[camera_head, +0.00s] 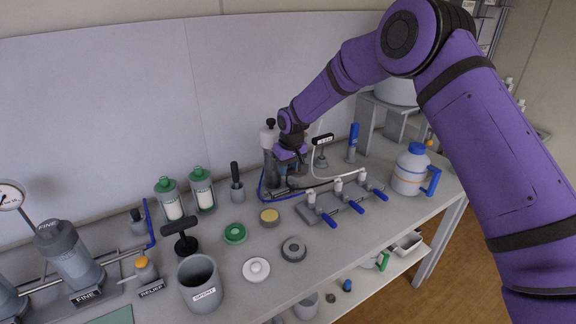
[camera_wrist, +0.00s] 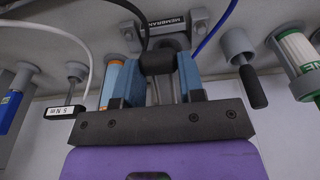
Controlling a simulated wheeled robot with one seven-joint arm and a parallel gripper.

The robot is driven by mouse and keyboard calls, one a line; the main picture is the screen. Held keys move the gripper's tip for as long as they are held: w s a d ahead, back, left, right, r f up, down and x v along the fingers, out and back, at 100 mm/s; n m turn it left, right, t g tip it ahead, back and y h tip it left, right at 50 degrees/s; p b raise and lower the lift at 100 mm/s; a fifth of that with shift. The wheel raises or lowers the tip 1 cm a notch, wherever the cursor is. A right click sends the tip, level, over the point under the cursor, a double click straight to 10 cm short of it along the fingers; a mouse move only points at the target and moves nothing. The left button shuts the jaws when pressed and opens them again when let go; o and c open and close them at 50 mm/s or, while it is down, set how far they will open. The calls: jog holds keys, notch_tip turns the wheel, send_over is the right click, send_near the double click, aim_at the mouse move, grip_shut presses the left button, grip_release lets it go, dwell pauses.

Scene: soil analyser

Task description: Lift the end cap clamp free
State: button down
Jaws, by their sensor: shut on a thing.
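My gripper (camera_head: 290,160) is at the back of the bench, beside an upright grey cylinder with a black knob (camera_head: 269,137). In the wrist view, its two blue fingers (camera_wrist: 157,78) are shut on a dark rounded handle with grey rods, which looks like the end cap clamp (camera_wrist: 158,60). The handle sits between the fingers, just in front of a grey block labelled "MEMBRAN…" (camera_wrist: 166,24). I cannot tell whether the clamp still touches the block. In the head view my gripper mostly hides the clamp.
A row of blue-handled valves (camera_head: 338,187) lies to the right, with a white and blue jug (camera_head: 410,168) beyond. A white tube and a blue line (camera_wrist: 212,28) run close by the gripper. Loose caps (camera_head: 293,249) and a grey cup (camera_head: 199,283) stand in front.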

jog(key=shift+r+g+h, duration=0.8)
jog(key=shift+g+h, duration=0.1)
jog(key=shift+g, duration=0.4)
jog(key=c, duration=0.7)
grip_release()
jog(key=shift+r, duration=0.1)
jog(key=r, duration=0.3)
jog(key=w+r, duration=0.1)
jog(key=r, duration=0.3)
jog(key=a+r, duration=0.1)
jog(key=r, duration=0.2)
jog(key=shift+w+r, duration=0.2)
jog(key=shift+r, duration=0.05)
